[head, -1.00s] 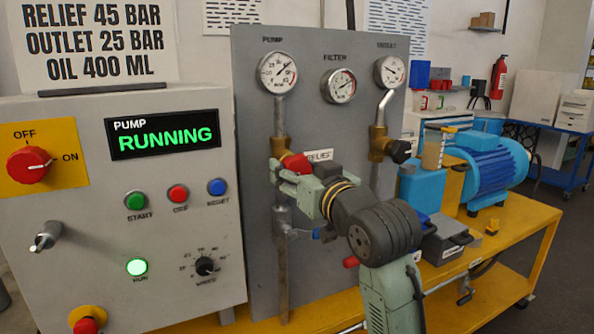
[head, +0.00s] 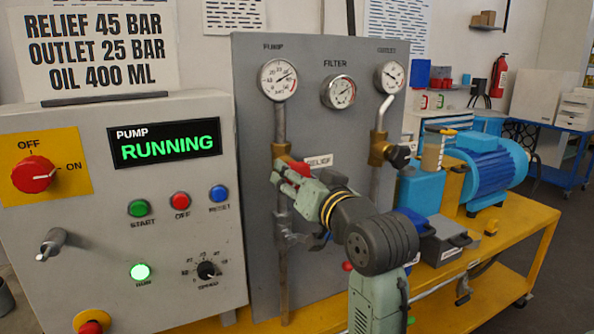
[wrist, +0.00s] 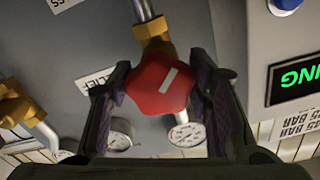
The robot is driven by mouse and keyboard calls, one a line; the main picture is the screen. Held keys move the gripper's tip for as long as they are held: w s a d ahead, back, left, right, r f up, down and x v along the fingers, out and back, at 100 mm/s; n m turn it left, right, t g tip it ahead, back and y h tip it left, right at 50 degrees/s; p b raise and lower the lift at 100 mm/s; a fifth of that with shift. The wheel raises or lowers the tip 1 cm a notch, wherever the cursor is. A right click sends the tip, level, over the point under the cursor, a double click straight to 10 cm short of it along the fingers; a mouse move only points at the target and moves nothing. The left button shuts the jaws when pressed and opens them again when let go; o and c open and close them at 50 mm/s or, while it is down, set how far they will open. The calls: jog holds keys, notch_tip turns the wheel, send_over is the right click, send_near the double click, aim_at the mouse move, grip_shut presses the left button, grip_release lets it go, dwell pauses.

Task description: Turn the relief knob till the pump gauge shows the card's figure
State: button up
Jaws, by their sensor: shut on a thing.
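The red relief knob (wrist: 160,84) with a white mark sits on a brass valve on the grey panel; its red edge shows in the head view (head: 297,163). My gripper (head: 290,170) is at the knob, and in the wrist view its two dark fingers (wrist: 163,92) stand on either side of it, shut on it. The pump gauge (head: 278,79) is at the panel's upper left; its needle points to the upper right, and its figures are too small to read surely. The card (head: 98,45) reads RELIEF 45 BAR, OUTLET 25 BAR, OIL 400 ML.
The pump display (head: 165,143) reads RUNNING. The filter gauge (head: 338,92) and outlet gauge (head: 390,77) are to the right of the pump gauge. A brass outlet valve with a dark knob (head: 399,157) is right of my gripper. The control box (head: 110,250) stands close on the left.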

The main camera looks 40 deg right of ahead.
dwell(0.3)
jog(key=o, duration=1.1)
jog(key=shift+o, duration=0.2)
jog(key=v, duration=1.2)
jog(key=shift+w+a, duration=0.1)
